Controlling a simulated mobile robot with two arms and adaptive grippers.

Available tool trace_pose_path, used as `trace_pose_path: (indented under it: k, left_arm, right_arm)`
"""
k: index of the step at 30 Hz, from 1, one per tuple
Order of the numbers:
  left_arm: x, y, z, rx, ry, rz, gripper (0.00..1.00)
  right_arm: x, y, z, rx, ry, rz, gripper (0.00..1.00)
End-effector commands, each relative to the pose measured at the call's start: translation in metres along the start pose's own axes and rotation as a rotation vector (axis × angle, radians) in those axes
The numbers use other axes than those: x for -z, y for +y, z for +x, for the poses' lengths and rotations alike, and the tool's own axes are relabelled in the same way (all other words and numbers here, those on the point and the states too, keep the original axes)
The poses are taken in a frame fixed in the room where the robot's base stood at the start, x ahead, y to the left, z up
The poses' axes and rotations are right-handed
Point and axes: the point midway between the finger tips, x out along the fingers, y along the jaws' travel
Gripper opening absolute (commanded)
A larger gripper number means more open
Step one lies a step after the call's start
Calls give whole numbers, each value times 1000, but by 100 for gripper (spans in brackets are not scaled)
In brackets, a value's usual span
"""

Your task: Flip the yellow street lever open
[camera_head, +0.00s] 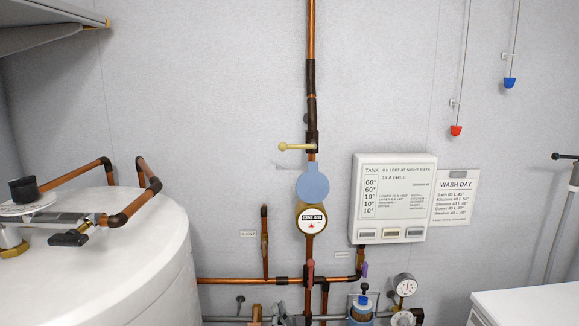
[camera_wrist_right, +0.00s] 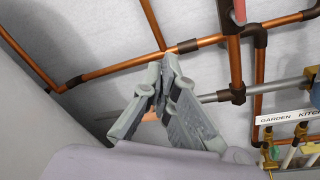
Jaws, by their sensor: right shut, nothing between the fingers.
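The yellow lever (camera_head: 292,146) sits high on the vertical copper pipe in the head view. It lies about horizontal, pointing left from a dark fitting (camera_head: 312,142). A blue round lid (camera_head: 312,184) and a round meter (camera_head: 312,220) are below it on the same pipe. My right gripper (camera_head: 283,312) shows only partly at the bottom edge of the head view, well below the lever. In the right wrist view my right gripper (camera_wrist_right: 163,72) has its grey fingers together and empty, in front of copper pipes. The lever is not in the wrist view. My left gripper is not in view.
A white tank (camera_head: 110,255) with pipes on top stands at left. A white panel (camera_head: 393,198) hangs right of the meter. Lower copper pipes (camera_head: 240,281), a gauge (camera_head: 404,285) and valves crowd the bottom middle. The wall left of the lever is clear.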

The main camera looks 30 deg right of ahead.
Motion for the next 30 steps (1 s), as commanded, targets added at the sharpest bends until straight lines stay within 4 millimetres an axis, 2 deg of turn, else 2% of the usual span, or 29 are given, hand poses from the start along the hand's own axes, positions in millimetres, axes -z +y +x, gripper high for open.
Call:
trace_pose_path:
  k: [1, 3, 6, 9, 10, 12, 14, 23, 30]
  left_arm:
    - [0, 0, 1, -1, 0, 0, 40]
    - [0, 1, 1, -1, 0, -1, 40]
    - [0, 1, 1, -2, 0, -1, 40]
    - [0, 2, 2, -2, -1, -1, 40]
    - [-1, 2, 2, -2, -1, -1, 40]
    - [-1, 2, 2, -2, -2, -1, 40]
    - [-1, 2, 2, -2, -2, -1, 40]
    - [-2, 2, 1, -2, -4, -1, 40]
    - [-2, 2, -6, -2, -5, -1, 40]
  right_arm:
    - [-53, 33, 7, -49, -119, -114, 0]
    - [-115, 69, 6, -79, -271, -269, 0]
    - [-186, 107, -7, -83, -456, -440, 0]
    - [-232, 130, -22, -65, -585, -553, 0]
    - [-241, 134, -26, -59, -611, -574, 0]
    - [-255, 141, -32, -48, -654, -611, 0]
    - [-261, 144, -35, -42, -672, -627, 0]
    - [-262, 144, -35, -41, -674, -630, 0]
    - [-276, 150, -19, -40, -675, -630, 0]
